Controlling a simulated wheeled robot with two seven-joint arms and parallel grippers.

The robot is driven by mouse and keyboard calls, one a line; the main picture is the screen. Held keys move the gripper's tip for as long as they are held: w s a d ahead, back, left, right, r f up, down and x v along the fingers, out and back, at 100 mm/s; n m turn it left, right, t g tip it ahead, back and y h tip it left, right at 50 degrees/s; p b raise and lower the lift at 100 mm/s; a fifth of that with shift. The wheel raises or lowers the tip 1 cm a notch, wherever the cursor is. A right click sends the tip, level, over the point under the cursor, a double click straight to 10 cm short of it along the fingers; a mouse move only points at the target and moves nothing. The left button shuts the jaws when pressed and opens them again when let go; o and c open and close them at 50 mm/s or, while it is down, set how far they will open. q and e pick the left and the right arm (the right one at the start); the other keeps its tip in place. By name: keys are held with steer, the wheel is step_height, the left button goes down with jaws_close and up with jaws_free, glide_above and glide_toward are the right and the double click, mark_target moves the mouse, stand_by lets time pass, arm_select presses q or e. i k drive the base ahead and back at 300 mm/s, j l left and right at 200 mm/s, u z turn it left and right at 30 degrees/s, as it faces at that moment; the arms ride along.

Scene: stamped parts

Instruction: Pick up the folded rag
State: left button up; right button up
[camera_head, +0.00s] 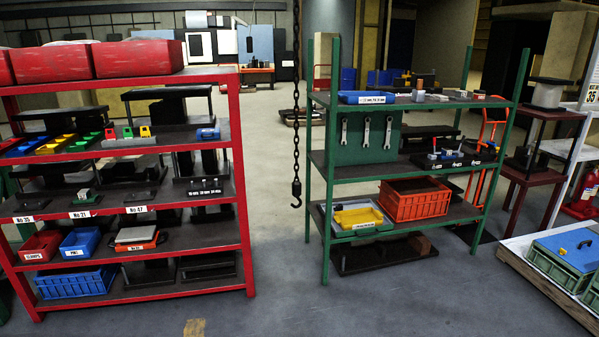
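I cannot make out a folded rag for certain. A small flat tan patch (194,327) lies on the floor at the bottom edge of the picture; I cannot tell whether it is cloth, card or a floor mark. Neither of my grippers shows in this view.
A red shelf rack (240,180) with bins and parts stands at the left. Green boxes (560,262) sit on a pallet at right. The front floor is mostly clear.

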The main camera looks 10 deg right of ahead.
mark_target(440, 99)
steer(key=i+l+z, duration=0.15)
steer(key=i+z, duration=0.15)
steer(key=i, duration=0.35)
steer(key=i+z, duration=0.35)
steer(key=i, duration=0.25)
steer(key=i+l, duration=0.3)
steer(key=l, duration=0.2)
steer(key=i+l+z, duration=0.15)
steer(key=i+l, duration=0.15)
steer(key=l, duration=0.25)
steer(key=i+l, duration=0.35)
steer(key=l, duration=0.15)
steer(key=i+l, duration=0.35)
steer(key=i+l+u, duration=0.15)
steer(key=i+l, duration=0.15)
steer(key=l, duration=0.2)
steer(key=i+l, duration=0.3)
steer(key=l, duration=0.15)
steer(key=i+l+u, duration=0.15)
steer(key=i+l, duration=0.15)
steer(key=l, duration=0.2)
